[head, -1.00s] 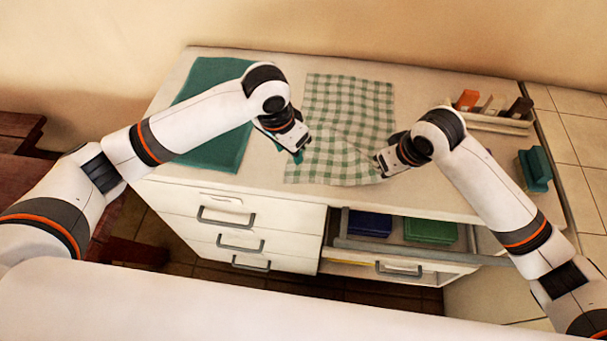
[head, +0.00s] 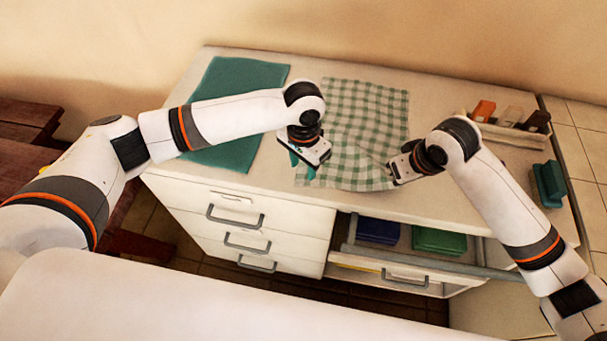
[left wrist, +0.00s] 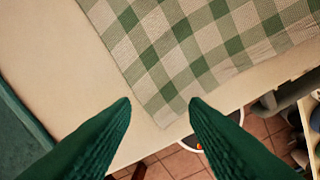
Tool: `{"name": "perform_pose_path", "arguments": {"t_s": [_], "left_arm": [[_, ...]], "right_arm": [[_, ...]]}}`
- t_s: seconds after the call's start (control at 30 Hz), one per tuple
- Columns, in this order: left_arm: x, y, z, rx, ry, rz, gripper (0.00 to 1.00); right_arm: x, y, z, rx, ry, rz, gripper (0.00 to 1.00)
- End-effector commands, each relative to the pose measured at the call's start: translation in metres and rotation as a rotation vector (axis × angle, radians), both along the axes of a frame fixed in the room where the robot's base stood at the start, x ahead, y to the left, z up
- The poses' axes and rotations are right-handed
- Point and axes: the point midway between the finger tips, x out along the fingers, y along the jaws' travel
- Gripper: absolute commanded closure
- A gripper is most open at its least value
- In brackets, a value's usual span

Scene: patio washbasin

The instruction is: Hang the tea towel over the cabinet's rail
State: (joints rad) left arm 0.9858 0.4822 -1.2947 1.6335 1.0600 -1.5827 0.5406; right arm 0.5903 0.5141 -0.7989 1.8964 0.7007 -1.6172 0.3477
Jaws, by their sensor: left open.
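The green-and-white checked tea towel (head: 362,125) lies spread flat on the cabinet top (head: 262,185), its near edge close to the front. My left gripper (head: 302,168) is over its near left corner. In the left wrist view the left gripper's green fingers (left wrist: 160,108) are apart with nothing held, and the towel's corner (left wrist: 185,60) lies beyond the tips. My right gripper (head: 392,174) is at the near right corner; its fingertips are too small to judge. The grey rail (head: 425,258) runs along the cabinet's front at the right, its end also showing in the left wrist view (left wrist: 275,100).
A teal cloth or mat (head: 225,110) lies to the left. An open drawer (head: 350,262) below holds blue and green folded items. A tray (head: 510,132) of small items and a teal block (head: 548,184) are at the right. Dark red wooden furniture (head: 25,125) stands at the left.

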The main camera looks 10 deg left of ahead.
Motion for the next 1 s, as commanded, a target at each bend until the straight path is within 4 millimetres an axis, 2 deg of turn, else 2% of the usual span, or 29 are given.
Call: {"name": "perform_pose_path", "arguments": {"t_s": [0.2,0.67,1.0], "left_arm": [[0.000,0.000,-0.017,0.000,0.000,-0.001,0.59],[0.000,0.000,-0.021,0.000,0.000,-0.002,0.59],[-0.001,0.000,-0.021,0.001,0.001,-0.002,0.84]], "right_arm": [[0.000,0.000,0.000,0.000,0.000,0.000,1.00],[0.000,0.000,0.000,0.000,0.000,0.000,1.00],[0.000,0.000,0.000,0.000,0.000,0.000,1.00]]}}
